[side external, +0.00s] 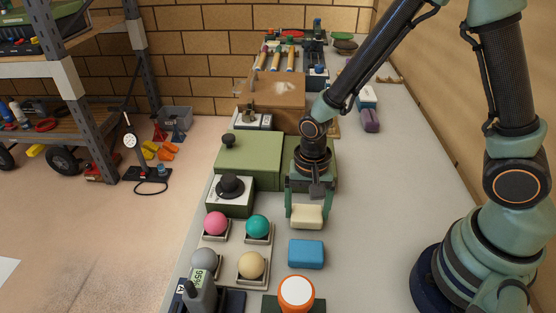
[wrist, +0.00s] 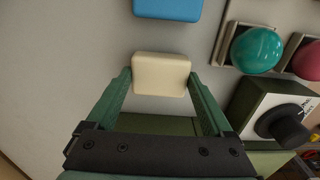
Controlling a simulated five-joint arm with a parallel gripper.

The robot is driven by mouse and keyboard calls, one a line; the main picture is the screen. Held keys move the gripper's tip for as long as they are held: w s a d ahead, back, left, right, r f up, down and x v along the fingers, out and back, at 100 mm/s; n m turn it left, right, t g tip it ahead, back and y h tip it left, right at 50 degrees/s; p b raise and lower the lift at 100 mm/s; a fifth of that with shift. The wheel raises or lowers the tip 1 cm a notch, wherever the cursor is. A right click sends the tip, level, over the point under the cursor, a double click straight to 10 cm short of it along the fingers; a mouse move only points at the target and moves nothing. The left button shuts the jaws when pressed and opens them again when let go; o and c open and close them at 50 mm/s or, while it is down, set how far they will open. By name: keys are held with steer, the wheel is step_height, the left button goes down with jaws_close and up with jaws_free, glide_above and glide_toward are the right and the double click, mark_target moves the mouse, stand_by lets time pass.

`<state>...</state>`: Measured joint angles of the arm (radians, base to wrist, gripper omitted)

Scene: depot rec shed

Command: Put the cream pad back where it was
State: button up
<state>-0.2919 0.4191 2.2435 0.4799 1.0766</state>
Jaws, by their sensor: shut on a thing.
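The cream pad (side external: 307,217) is a small rounded block between the fingertips of my gripper (side external: 306,211). In the wrist view, the cream pad (wrist: 161,75) sits between the two green fingers of my gripper (wrist: 160,84), which are shut on it. I cannot tell whether its underside touches the grey bench top. A blue pad (side external: 306,254) of similar shape lies on the bench just in front of it, with a gap between them. The blue pad also shows at the top of the wrist view (wrist: 168,9).
Left of the pads, pink (side external: 215,223), teal (side external: 258,227), grey (side external: 204,261) and cream (side external: 251,265) balls sit in square holders. A dial box (side external: 229,195) and a green case (side external: 249,160) stand behind. Bench to the right (side external: 385,200) is clear.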

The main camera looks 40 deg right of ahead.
mark_target(307, 211)
steer(key=shift+f, duration=0.25)
steer(key=shift+f, duration=0.1)
steer(key=o, duration=1.1)
steer(key=shift+c, duration=0.2)
step_height(307, 211, up, 12)
steer(key=s+d+r+n+t, duration=0.2)
steer(key=d+r+n+t, duration=0.3)
steer(key=d+r+n, duration=0.4)
step_height(307, 211, up, 3)
steer(key=shift+s+d+f+t, duration=0.1)
steer(key=shift+s+d+t, duration=0.1)
steer(key=shift+s+t, duration=0.15)
